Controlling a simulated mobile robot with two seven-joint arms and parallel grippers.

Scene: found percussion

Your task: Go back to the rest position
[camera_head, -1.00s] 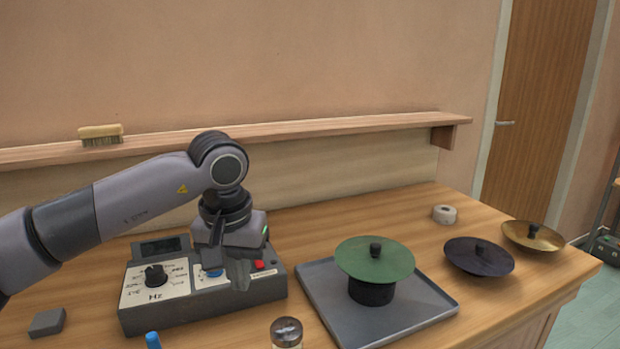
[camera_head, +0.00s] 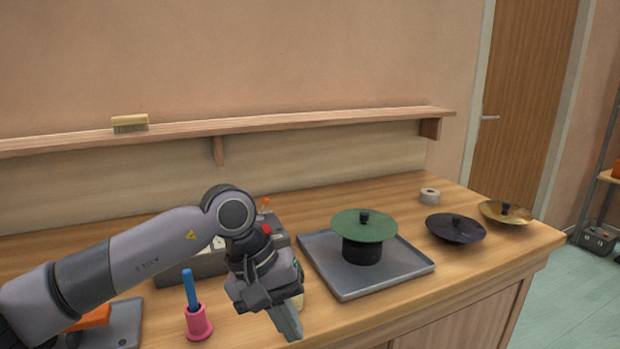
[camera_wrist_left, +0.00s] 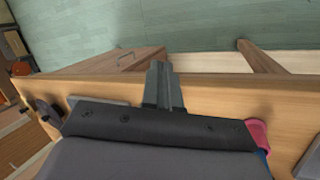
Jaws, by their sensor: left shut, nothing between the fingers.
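My left gripper (camera_head: 289,324) is shut and empty. In the head view it points down near the front edge of the wooden bench, in front of the grey box with dial and buttons (camera_head: 190,266), which my arm partly hides. In the left wrist view the closed fingers (camera_wrist_left: 163,88) reach over the bench's front edge, with the floor beyond. My right gripper is in neither view.
A pink holder (camera_head: 199,324) with a blue stick stands left of my gripper. To the right are a grey tray (camera_head: 400,275) with a green disc (camera_head: 363,227) on a black base, a dark disc (camera_head: 456,229), a brass disc (camera_head: 506,213) and a tape roll (camera_head: 430,196). A brush (camera_head: 130,124) lies on the shelf.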

